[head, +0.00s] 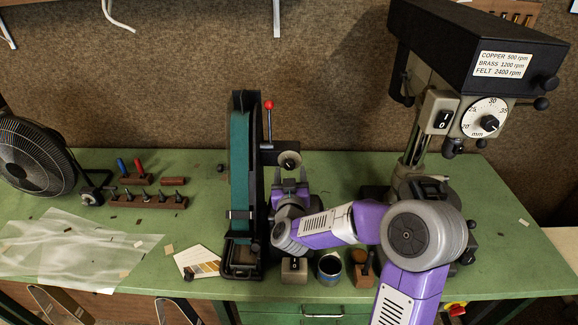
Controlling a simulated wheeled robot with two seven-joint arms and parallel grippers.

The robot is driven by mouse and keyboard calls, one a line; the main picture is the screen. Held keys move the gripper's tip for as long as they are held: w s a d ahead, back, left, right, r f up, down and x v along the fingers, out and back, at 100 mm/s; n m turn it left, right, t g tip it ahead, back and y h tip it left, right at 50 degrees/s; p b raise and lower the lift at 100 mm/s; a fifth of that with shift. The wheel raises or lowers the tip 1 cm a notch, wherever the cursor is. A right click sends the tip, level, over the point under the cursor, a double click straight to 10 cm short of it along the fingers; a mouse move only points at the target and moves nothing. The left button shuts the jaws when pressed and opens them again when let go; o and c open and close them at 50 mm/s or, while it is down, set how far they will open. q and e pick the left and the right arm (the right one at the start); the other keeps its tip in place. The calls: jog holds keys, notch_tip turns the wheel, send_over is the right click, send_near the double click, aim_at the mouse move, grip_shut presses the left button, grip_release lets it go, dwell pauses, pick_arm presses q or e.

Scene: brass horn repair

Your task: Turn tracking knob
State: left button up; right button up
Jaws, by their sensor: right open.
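The tracking knob (289,161), dark with a pale face, sticks out on the right side of the upright belt sander (240,180), just below its red-tipped lever. My right gripper (290,175) is open, its two fingers pointing away from me toward the knob. The fingertips show just below the knob in the picture, one to each side. I cannot tell whether they reach around it or touch it. Nothing shows between the fingers. My left gripper is not in view.
A drill press (478,50) stands right, with a speed sign and dial. A switch box (294,265), an open can (329,266) and a brown block (365,275) sit near the front edge. A fan (35,160), tool racks (150,200) and a clear sheet (75,248) lie left.

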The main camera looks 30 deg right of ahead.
aim_at(289, 167)
jog(key=shift+x, duration=1.55)
jog(key=shift+f, duration=0.1)
jog(key=shift+w, duration=0.1)
jog(key=shift+c, duration=0.4)
jog(key=c, duration=1)
